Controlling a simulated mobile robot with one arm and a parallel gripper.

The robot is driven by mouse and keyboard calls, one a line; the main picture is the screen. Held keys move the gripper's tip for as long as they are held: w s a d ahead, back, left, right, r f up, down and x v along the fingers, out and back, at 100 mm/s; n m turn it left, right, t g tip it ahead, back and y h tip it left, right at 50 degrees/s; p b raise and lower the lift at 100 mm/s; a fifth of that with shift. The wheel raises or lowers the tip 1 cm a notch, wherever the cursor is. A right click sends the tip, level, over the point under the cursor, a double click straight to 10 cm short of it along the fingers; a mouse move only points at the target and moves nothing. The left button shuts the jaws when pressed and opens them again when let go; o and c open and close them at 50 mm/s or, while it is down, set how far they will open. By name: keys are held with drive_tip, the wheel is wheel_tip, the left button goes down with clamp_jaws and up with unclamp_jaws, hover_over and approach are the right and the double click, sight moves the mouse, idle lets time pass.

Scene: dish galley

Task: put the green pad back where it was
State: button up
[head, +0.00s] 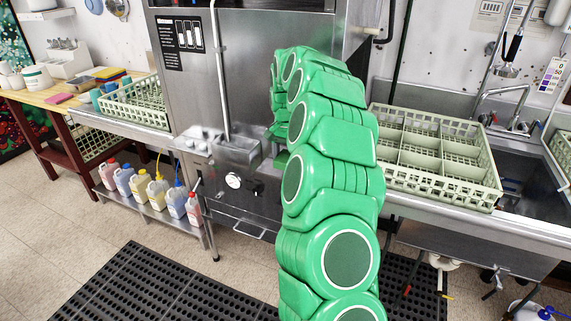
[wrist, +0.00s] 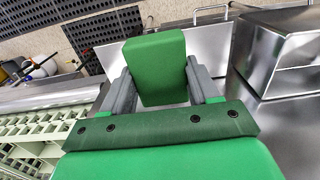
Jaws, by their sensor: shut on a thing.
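The green pad (wrist: 156,62) is a plain green block. In the wrist view it sits between the two grey fingers of my gripper (wrist: 160,80), which are shut on it. It is held in the air in front of steel surfaces. In the head view my green arm hides most of the gripper, and I cannot clearly make out the pad there.
A wooden table (head: 22,95) at the far left bears a pink pad (head: 60,98) and several coloured pads (head: 108,73). A dish rack (head: 135,104) stands beside it. An empty divided rack (head: 436,155) is right of my arm, near a sink (head: 535,190). A steel machine (head: 190,95) stands behind.

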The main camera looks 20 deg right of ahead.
sight(286, 163)
drive_tip(key=shift+w+f, duration=0.4)
drive_tip(key=shift+f, duration=0.3)
drive_tip(key=shift+d+f, duration=0.1)
drive_tip(key=shift+f, duration=1.2)
drive_tip(key=shift+f, duration=0.1)
drive_tip(key=o, duration=1.4)
wheel_tip(286, 163, up, 11)
drive_tip(key=shift+r, duration=0.6)
